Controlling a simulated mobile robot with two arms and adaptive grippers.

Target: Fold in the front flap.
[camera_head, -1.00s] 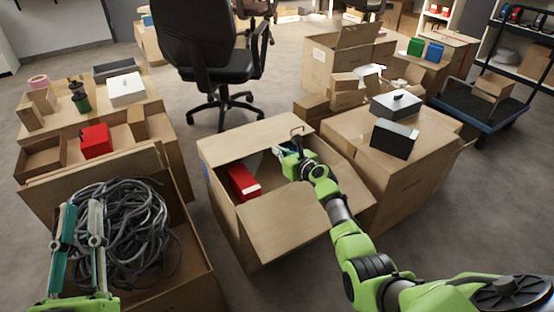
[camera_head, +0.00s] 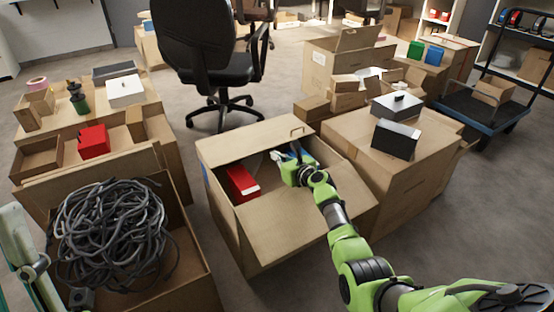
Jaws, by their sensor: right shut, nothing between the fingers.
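The open carton (camera_head: 225,215) stands on the floor in the middle. Its near flap (camera_head: 305,228) slopes outward and down toward me. Its far flap (camera_head: 250,139) lies nearly flat over the back of the opening. A red and white box (camera_head: 242,184) lies inside. My right gripper (camera_head: 284,156) is shut and empty over the opening, just in front of the far flap's edge; its arm passes over the near flap and hides part of it.
A carton of coiled dark cables (camera_head: 110,232) stands at front left. A carton with a black box (camera_head: 396,139) on top stands close on the right. Cartons with small goods are at left; an office chair (camera_head: 208,60) stands behind. Floor shows between the cartons.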

